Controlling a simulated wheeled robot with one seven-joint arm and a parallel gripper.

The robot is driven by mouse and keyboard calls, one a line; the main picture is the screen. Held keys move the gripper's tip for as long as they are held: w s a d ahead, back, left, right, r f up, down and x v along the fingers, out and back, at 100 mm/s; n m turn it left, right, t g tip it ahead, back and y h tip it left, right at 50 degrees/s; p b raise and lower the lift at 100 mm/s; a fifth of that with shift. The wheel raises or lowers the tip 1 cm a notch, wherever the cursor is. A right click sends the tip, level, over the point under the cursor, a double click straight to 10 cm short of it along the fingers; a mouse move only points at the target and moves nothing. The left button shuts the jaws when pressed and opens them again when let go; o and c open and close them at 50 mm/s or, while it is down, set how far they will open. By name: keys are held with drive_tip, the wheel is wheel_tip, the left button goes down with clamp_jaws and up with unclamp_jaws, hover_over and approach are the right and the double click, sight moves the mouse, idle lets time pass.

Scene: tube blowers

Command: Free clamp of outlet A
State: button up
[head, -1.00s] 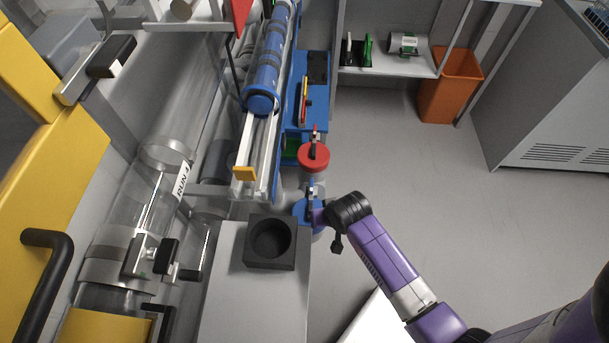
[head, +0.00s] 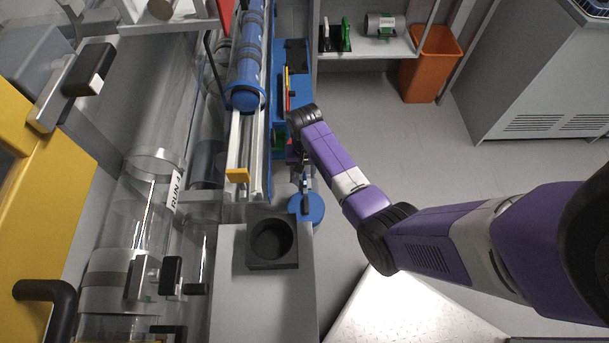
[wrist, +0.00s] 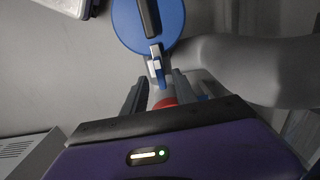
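A blue round lid (head: 312,209) with a black handle sits beyond the dark block in the head view. It also shows in the wrist view (wrist: 172,22), with a silver and white latch (wrist: 156,66) at its near edge. My gripper (wrist: 160,82) has its two dark fingers apart on either side of the line of this latch. I cannot tell whether they touch anything. A bit of a red part (wrist: 165,103) shows low between the fingers. In the head view my gripper (head: 303,165) covers the red lid's place. No label marks outlet A.
A dark block with a round hole (head: 285,261) stands on a grey top left of the blue lid. A clear tube (head: 140,205) with a metal clamp (head: 140,277) lies at left. An orange bin (head: 425,75) stands behind; the floor at right is open.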

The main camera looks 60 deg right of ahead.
drive_tip(key=shift+f, duration=1.2)
clamp_jaws()
